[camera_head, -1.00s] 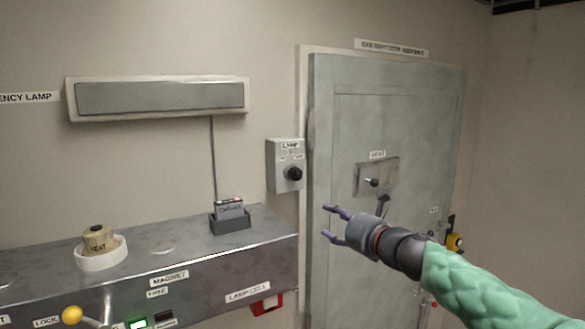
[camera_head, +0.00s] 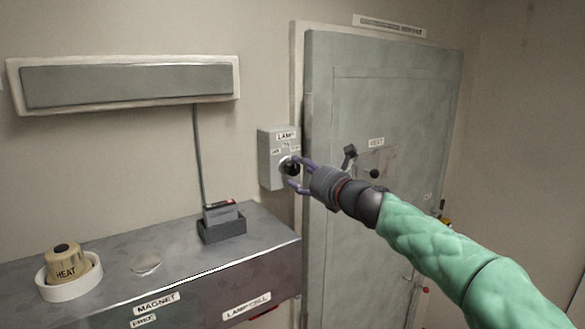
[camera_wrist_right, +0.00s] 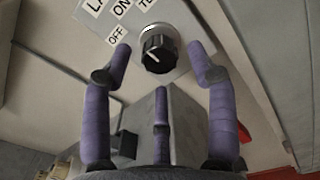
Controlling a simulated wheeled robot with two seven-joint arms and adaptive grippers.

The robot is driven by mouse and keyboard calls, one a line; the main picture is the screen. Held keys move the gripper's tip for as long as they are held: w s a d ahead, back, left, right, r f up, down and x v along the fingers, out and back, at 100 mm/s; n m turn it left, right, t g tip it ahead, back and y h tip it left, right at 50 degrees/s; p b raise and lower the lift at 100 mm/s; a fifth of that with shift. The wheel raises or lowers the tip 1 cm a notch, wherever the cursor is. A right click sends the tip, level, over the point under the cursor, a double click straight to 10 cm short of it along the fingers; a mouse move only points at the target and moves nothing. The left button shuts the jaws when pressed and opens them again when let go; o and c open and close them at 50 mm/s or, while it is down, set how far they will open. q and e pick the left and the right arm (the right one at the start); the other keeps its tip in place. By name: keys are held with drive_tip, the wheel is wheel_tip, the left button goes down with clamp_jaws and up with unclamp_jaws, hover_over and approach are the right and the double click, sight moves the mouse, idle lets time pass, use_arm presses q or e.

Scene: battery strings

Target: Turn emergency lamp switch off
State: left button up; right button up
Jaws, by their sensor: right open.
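The lamp switch box (camera_head: 268,160) is a grey box on the wall left of the door, with a black rotary knob (camera_head: 291,168) on its front. In the right wrist view the knob (camera_wrist_right: 158,53) shows a white pointer line, with labels OFF, ON and a partly hidden third one around it. My right gripper (camera_head: 296,174) is open at the knob, its purple fingers on either side of it. In the right wrist view the fingertips (camera_wrist_right: 160,55) stand around the knob, apart from it as far as I can tell. The emergency lamp (camera_head: 125,85) is a long grey panel on the wall, unlit. My left gripper is not in view.
A grey bench (camera_head: 190,262) stands below the lamp. It bears a HEAT knob (camera_head: 66,262) in a white ring and a dark holder with a cell (camera_head: 222,222). The grey metal door (camera_head: 400,110) with a vent handle is right behind my right arm.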

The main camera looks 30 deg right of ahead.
sight(296, 169)
drive_tip(key=shift+w+a, duration=0.2)
drive_tip(key=shift+w, duration=1.85)
drive_tip(key=shift+s+r, duration=0.1)
drive_tip(key=c, duration=1.1)
drive_tip(key=shift+c, duration=0.2)
